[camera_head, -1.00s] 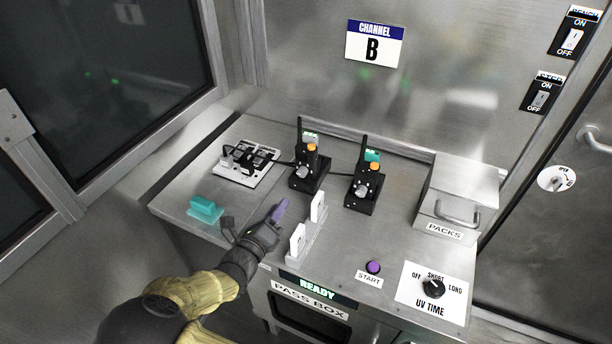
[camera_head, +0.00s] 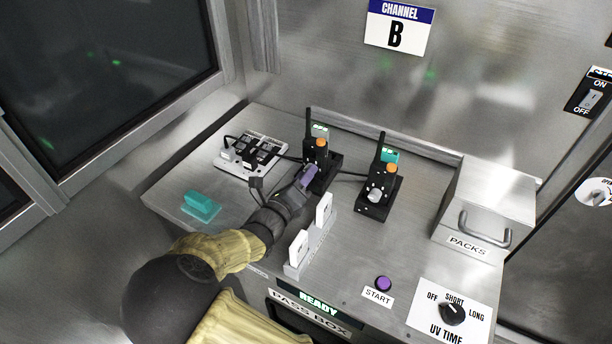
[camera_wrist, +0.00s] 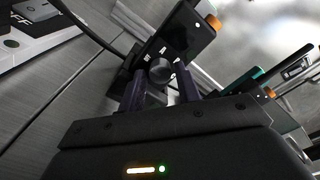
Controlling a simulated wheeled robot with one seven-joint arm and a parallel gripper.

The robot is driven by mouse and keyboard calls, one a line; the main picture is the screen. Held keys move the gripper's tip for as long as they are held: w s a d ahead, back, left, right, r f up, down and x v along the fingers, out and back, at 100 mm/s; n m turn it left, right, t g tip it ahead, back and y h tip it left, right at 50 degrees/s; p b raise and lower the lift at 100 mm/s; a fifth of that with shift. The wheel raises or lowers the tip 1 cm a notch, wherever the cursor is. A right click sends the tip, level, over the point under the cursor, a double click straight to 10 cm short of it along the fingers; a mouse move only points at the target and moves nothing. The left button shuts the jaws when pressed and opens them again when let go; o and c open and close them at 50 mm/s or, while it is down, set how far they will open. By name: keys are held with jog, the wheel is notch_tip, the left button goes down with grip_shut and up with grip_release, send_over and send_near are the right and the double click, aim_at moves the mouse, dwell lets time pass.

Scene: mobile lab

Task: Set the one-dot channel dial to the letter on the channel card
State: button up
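The channel card (camera_head: 398,27) on the back wall reads B. Two black radios in dark stands are on the bench, the left radio (camera_head: 320,155) and the right radio (camera_head: 384,182), each with an orange knob on top. The right radio's grey dial (camera_head: 376,195) is in plain view. My gripper (camera_head: 308,176) is in front of the left radio and hides its dial in the head view. In the wrist view my gripper (camera_wrist: 161,90) has its purple fingers apart, with the left radio's grey dial (camera_wrist: 160,70) just ahead between them.
A white holder (camera_head: 312,240) with upright plates stands close to the right of my wrist. A teal block (camera_head: 201,206) and a white switch board (camera_head: 254,153) are to the left. The PACKS bin (camera_head: 482,205) and purple START button (camera_head: 383,283) are to the right.

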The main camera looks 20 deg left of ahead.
jog(key=shift+c, duration=0.4)
jog(key=c, duration=0.6)
